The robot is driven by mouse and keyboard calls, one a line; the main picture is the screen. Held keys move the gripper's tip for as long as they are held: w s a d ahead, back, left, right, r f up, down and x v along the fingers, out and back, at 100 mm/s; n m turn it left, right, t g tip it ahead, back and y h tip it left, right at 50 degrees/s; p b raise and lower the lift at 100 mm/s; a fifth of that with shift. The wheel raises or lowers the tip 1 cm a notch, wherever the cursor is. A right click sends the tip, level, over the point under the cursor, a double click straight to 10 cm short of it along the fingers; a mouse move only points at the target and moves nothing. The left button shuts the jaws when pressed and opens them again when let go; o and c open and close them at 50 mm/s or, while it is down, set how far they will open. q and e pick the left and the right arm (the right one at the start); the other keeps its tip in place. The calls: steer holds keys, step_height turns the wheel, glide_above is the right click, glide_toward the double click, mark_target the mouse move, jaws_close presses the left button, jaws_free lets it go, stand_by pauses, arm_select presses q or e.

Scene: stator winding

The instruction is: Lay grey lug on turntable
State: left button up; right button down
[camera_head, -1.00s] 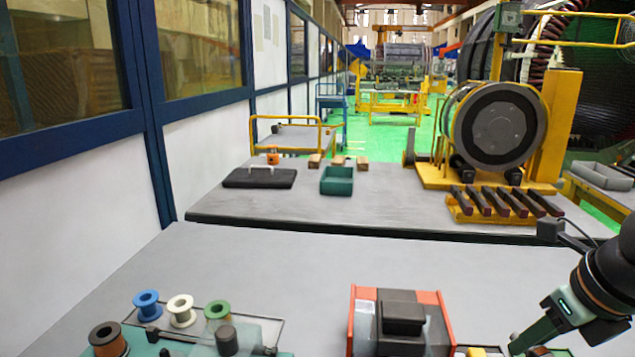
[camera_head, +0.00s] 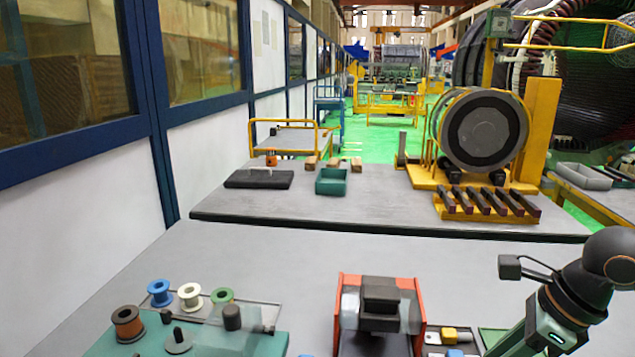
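My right arm comes in from the right, with the pale green-grey body of my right gripper (camera_head: 545,338) at the bottom edge. Its fingertips are below the frame, so I cannot see whether it holds anything. Just left of it, a dark tray (camera_head: 431,337) holds small blocks. A small grey block (camera_head: 448,335) there, beside a yellow one (camera_head: 465,337), may be the grey lug. A flat dark disc with a short post (camera_head: 178,341) lies on the green mat at bottom left. I cannot tell whether it is the turntable. My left gripper is not in view.
A red-framed machine (camera_head: 418,318) stands between the mat (camera_head: 130,348) and the tray. Blue, white, green and brown spools (camera_head: 128,324) stand at left. The grey bench (camera_head: 290,262) is clear behind them. A second bench carries a green bin (camera_head: 331,182) and a yellow stand (camera_head: 432,178).

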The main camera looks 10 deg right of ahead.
arm_select(q)
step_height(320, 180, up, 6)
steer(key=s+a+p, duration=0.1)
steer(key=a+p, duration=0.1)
steer(key=p, duration=0.5)
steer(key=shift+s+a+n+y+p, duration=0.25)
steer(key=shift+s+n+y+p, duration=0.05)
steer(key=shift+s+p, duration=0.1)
arm_select(e)
steer(key=a+n+g+h, duration=0.3)
steer(key=a+n+g, duration=0.4)
steer(key=n, duration=1.9)
steer(key=a, duration=0.4)
steer(key=shift+w+f, duration=0.15)
steer(key=shift+f, duration=0.1)
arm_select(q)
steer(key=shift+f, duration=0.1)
arm_select(e)
steer(key=shift+a+g, duration=0.1)
steer(key=shift+g, duration=0.2)
